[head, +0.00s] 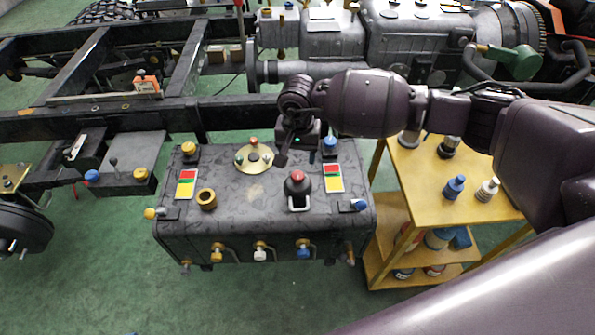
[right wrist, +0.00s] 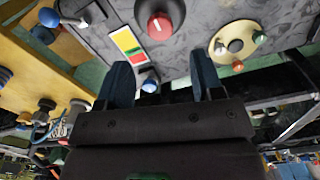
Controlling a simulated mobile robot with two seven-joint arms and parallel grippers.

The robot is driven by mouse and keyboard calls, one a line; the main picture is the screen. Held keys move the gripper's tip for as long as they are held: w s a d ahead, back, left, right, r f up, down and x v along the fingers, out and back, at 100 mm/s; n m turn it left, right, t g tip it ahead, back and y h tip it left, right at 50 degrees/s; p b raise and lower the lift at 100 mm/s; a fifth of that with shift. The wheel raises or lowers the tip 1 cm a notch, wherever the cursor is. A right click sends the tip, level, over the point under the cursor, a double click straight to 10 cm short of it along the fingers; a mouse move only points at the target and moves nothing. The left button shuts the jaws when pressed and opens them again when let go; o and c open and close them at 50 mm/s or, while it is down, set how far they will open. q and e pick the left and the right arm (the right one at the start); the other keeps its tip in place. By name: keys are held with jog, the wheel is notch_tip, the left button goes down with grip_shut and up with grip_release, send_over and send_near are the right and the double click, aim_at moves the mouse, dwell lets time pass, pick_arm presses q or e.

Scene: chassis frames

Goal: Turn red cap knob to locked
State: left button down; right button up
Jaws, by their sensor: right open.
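The red cap knob (head: 297,178) stands on the top of the dark grey chassis box (head: 230,205), right of centre, with a dark base under its red cap. The red cap also shows at the top of the right wrist view (right wrist: 160,24), with a pale mark on it. A yellow, red and green label (head: 333,178) lies just right of it. My right gripper (head: 303,146) is open over the box's far edge, apart from the red cap knob. In the right wrist view the two fingers (right wrist: 160,68) are spread with nothing held. My left gripper is not in view.
A blue-topped knob (head: 330,142) stands close to the right gripper. A brass disc (head: 254,158) with small knobs, a brass ring (head: 206,198) and a second label (head: 186,184) are on the box. A yellow shelf cart (head: 420,190) stands at the right. Frame rails lie behind.

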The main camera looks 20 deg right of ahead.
aim_at(298, 174)
notch_tip(298, 174, down, 8)
jog(key=shift+r+b, duration=0.25)
jog(key=shift+b, duration=0.15)
jog(key=shift+c, duration=0.4)
jog(key=c, duration=0.9)
jog(key=shift+o, duration=0.2)
